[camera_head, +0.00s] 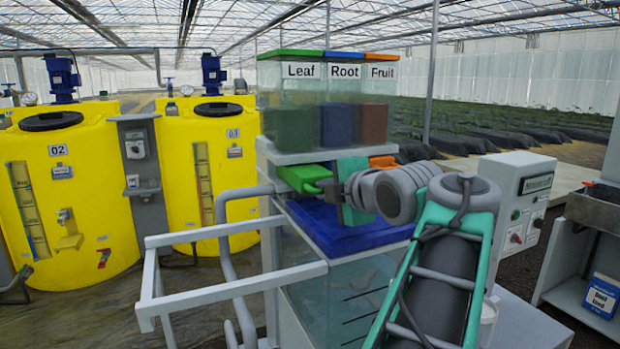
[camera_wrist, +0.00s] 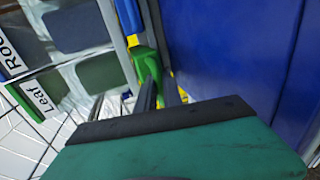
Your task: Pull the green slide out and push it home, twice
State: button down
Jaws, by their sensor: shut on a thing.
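The green slide (camera_head: 303,177) sits under the Leaf compartment of the dispenser, at its left front. It sticks out toward the left front; how far it is drawn cannot be told. My gripper (camera_head: 329,186) reaches it from the right, and its dark fingers are closed on the slide's front part. In the wrist view the green slide (camera_wrist: 148,66) lies at the tips of my two close-set fingers (camera_wrist: 158,90). The fingers and my teal gripper body hide part of the slide.
The clear hopper (camera_head: 300,100) has Leaf, Root and Fruit sections. An orange slide (camera_head: 383,162) is at its right. A grey railing (camera_head: 235,279) stands at front left, a control box (camera_head: 520,200) at right.

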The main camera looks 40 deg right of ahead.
aim_at(319, 179)
jog(key=shift+w+d+r+b, duration=0.15)
jog(key=shift+w+d, duration=0.15)
jog(key=shift+w, duration=0.7)
jog(key=shift+w+d+b, duration=0.1)
jog(key=shift+w+d, duration=0.2)
jog(key=shift+w, duration=0.75)
jog(key=shift+w+d+r+b, duration=0.15)
jog(key=shift+w+d, duration=0.15)
jog(key=shift+w, duration=0.7)
jog(key=c, duration=1.9)
grip_release()
jog(key=shift+w+d, duration=0.1)
jog(key=shift+w, duration=0.05)
jog(key=shift+o, duration=1.4)
jog(key=shift+f, duration=0.1)
jog(key=o, duration=0.3)
jog(key=shift+f, duration=0.1)
jog(key=shift+s+f, duration=0.15)
jog(key=shift+s, duration=0.2)
jog(key=shift+s+a+b, duration=0.35)
jog(key=shift+s+b, duration=0.05)
jog(key=shift+s, duration=0.6)
jog(key=shift+s+a+b, duration=0.3)
jog(key=shift+s+b, duration=0.15)
jog(key=shift+s, duration=0.6)
jog(key=shift+s+a+b, duration=0.35)
jog(key=shift+s+b, duration=0.05)
jog(key=shift+s, duration=0.6)
